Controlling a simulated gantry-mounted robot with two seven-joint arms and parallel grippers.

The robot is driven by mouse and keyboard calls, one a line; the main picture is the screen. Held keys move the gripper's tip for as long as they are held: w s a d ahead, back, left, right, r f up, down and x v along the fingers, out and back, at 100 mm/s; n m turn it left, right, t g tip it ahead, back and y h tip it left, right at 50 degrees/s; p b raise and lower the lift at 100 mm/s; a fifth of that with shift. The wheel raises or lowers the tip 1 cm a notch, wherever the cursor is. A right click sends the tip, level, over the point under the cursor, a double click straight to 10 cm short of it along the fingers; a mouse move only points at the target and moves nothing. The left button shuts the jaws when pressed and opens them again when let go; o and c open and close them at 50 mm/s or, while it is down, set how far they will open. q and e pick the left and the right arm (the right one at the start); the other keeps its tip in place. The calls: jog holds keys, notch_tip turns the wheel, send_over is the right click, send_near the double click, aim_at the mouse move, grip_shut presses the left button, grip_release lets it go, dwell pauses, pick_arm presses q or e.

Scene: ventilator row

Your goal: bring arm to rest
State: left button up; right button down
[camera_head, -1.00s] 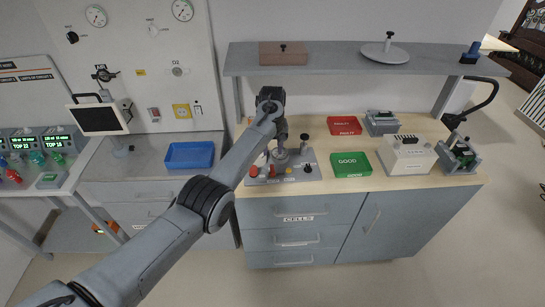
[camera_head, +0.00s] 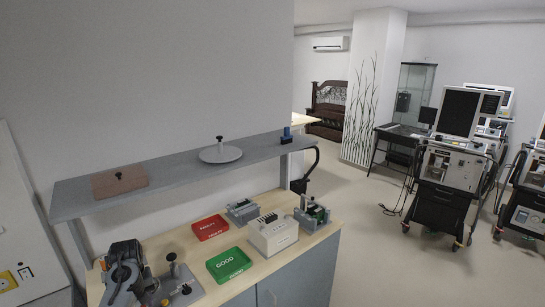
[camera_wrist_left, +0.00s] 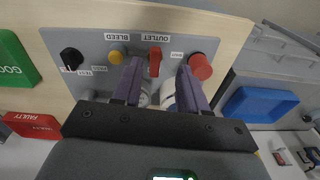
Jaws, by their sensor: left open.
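My left gripper (camera_wrist_left: 160,85) shows in the left wrist view with its two purple-grey fingers apart. In the head view a dark part of my left arm is at the lower left, over the bench, and the fingertips are hidden. My right gripper is in neither view.
The bench holds a green GOOD tray (camera_head: 228,264), a red FAULTY tray (camera_head: 210,227) and a white device (camera_head: 273,236). A ventilator (camera_head: 455,150) stands across open floor.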

pick_arm(q)
jog(key=s+d+f+m+t+p, duration=0.1)
jog(key=s+d+f+m, duration=0.1)
jog(key=s+d+f, duration=0.3)
jog(key=s+d+f+m, duration=0.2)
jog(key=s+f, duration=0.1)
jog(key=s, duration=0.4)
jog(key=s+d+f+m+t+p, duration=0.1)
jog(key=s+d+f+m, duration=0.1)
jog(key=s+d+f, duration=0.3)
jog(key=s+d+r+m+p, duration=0.1)
jog(key=s+d+r, duration=0.2)
jog(key=s, duration=0.8)
jog(key=s+d+r+m+t+h, duration=0.1)
jog(key=s+d+r, duration=0.3)
jog(key=s, duration=0.7)
jog(key=shift+d+r+m+p, duration=0.25)
jog(key=shift+r+m+p, duration=0.1)
jog(key=shift+r+m, duration=0.4)
